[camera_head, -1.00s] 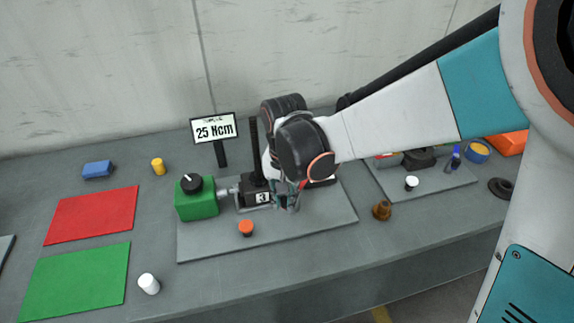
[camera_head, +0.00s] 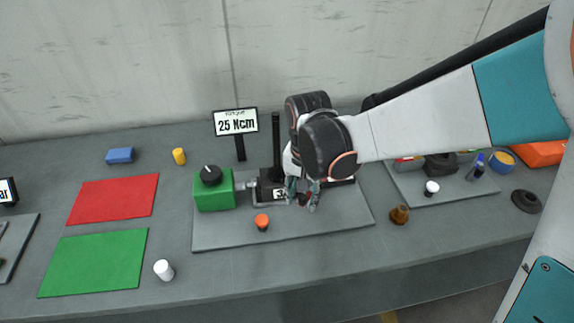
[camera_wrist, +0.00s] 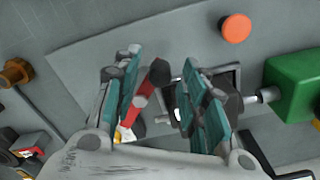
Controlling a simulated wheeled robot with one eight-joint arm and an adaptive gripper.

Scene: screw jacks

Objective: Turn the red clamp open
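The red clamp (camera_wrist: 143,100) shows in the wrist view as a red bar with a dark end, lying tilted between my fingers. My gripper (camera_wrist: 162,60) is open around it, with a finger on either side. The left finger is close to the red bar; I cannot tell whether it touches. In the head view my gripper (camera_head: 302,197) is low over the grey plate (camera_head: 340,218), just right of the black screw jack (camera_head: 268,182). The clamp is mostly hidden there by my fingers and wrist.
A green box (camera_head: 213,190) with a black knob joins the jack's left side. An orange button (camera_head: 262,222) sits on the plate in front. A "25 Ncm" display (camera_head: 236,122) stands behind. A brown part (camera_head: 399,214) and a second plate (camera_head: 448,197) lie right.

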